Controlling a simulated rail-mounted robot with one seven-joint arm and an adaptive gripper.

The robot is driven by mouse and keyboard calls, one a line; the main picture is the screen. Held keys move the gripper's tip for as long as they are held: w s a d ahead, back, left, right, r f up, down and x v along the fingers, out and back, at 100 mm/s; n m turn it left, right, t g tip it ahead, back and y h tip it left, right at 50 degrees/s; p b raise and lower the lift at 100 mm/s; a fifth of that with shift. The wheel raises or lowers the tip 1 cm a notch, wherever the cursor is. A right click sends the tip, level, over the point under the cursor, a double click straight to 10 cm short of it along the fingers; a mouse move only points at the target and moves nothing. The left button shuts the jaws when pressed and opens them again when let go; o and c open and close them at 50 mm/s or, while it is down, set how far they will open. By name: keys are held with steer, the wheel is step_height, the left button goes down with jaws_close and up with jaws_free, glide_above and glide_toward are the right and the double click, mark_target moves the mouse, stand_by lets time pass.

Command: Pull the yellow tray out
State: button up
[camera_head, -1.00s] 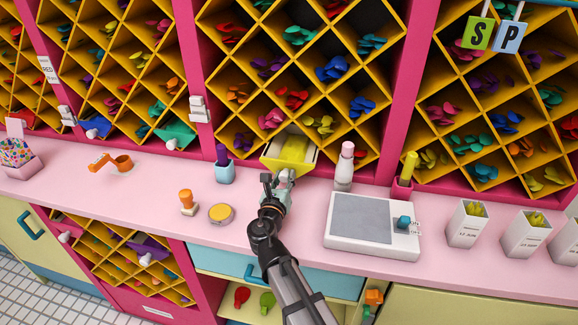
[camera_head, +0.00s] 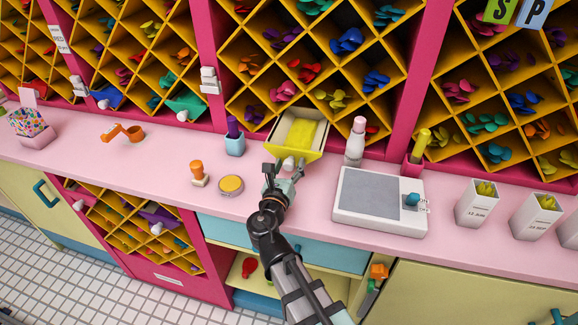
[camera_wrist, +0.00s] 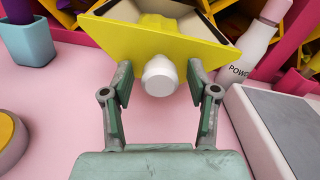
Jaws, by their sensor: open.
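The yellow tray (camera_head: 285,151) juts out from the lower row of the diamond-shaped rack, with a yellow block of contents inside. In the wrist view its yellow front (camera_wrist: 115,40) spans the top, with a round white knob (camera_wrist: 160,76) facing me. My gripper (camera_head: 284,176) is just in front of the tray. In the wrist view my gripper (camera_wrist: 160,85) is open, one finger on each side of the knob, with visible gaps and no contact that I can see. The tray's back end is hidden in the rack.
A white-and-pink bottle (camera_head: 355,140) and a scale (camera_head: 380,200) stand right of the tray. A blue holder with a purple item (camera_head: 234,142) stands to the left. A round yellow tin (camera_head: 230,185) and an orange-topped stamp (camera_head: 198,172) sit on the pink counter (camera_head: 170,155).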

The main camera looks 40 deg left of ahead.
steer(key=shift+v, duration=3.8)
